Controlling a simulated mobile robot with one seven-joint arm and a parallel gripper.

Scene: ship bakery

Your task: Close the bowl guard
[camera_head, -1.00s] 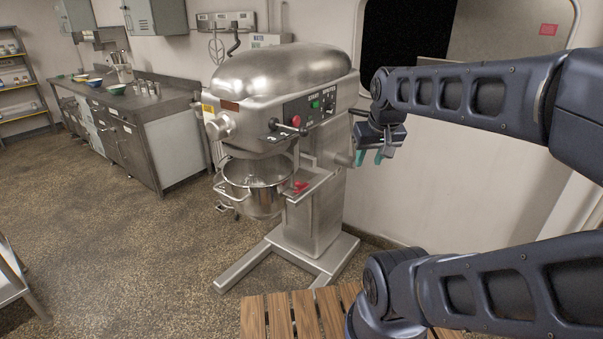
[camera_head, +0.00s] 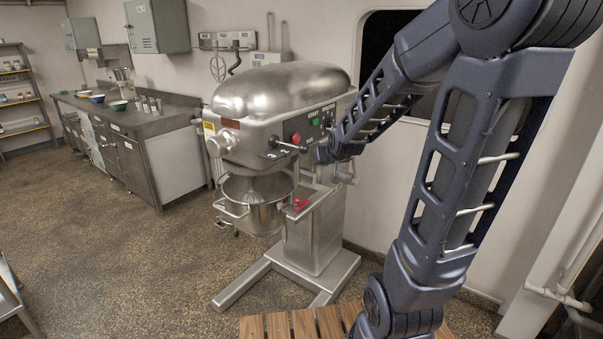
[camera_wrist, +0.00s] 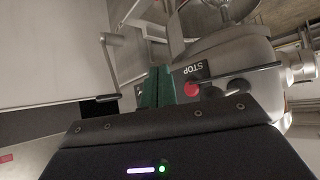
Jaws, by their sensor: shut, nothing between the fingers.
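The steel mixer (camera_head: 280,95) stands upright on the floor, with its steel bowl (camera_head: 258,205) under the head. A thin curved metal bar (camera_head: 230,209) shows at the bowl's front left; I cannot tell whether it is the bowl guard or a bowl handle. My gripper's fingers are hidden in the head view behind my forearm, close to the mixer's right side. In the wrist view my gripper (camera_wrist: 157,86) shows green fingers held together, empty, beside the mixer head's STOP panel (camera_wrist: 198,75). Part of the bowl (camera_wrist: 222,10) shows at that view's top.
A lever (camera_head: 287,147) sticks out from the mixer's front by the red button (camera_head: 296,138). A red-handled part (camera_head: 301,203) sits beside the bowl. A wooden slatted surface (camera_head: 290,325) lies at the front. A counter (camera_head: 150,120) stands at the left; the floor between is clear.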

